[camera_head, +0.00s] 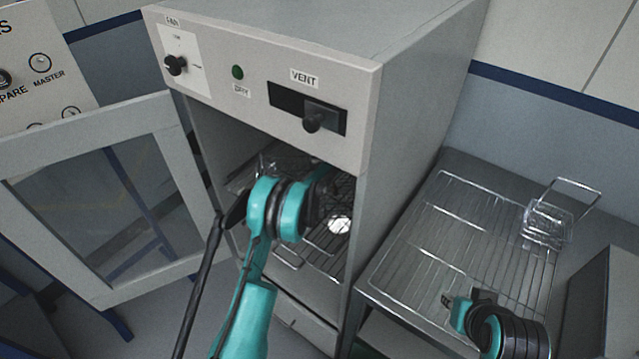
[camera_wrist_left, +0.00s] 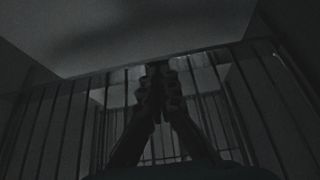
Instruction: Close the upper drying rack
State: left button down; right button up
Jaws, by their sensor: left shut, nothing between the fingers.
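A grey drying cabinet (camera_head: 415,120) stands with its front open. A wire rack (camera_head: 325,243) lies inside, partly hidden by my left arm; I cannot tell whether it is the upper one. My left arm reaches into the opening, and its fingers are hidden in the head view. In the left wrist view my left gripper (camera_wrist_left: 156,72) is shut and empty, its tips together in front of or against the bars of a wire rack (camera_wrist_left: 75,125); contact is unclear. My right gripper (camera_head: 452,300) is low at the right, over the side table; its fingers are too small to read.
The cabinet door (camera_head: 185,190) is swung open to the left. A side table right of the cabinet carries another wire rack (camera_head: 440,235) and a clear wire-handled basket (camera_head: 548,225). Vent and fan controls sit on the panel (camera_head: 350,145) above the opening. The cabinet interior is dark.

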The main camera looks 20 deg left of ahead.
pick_arm(q)
jog(key=w+d+p, duration=0.1)
jog(key=w+d, duration=0.1)
jog(key=w, duration=0.4)
jog(key=shift+r, duration=0.25)
dwell(0.3)
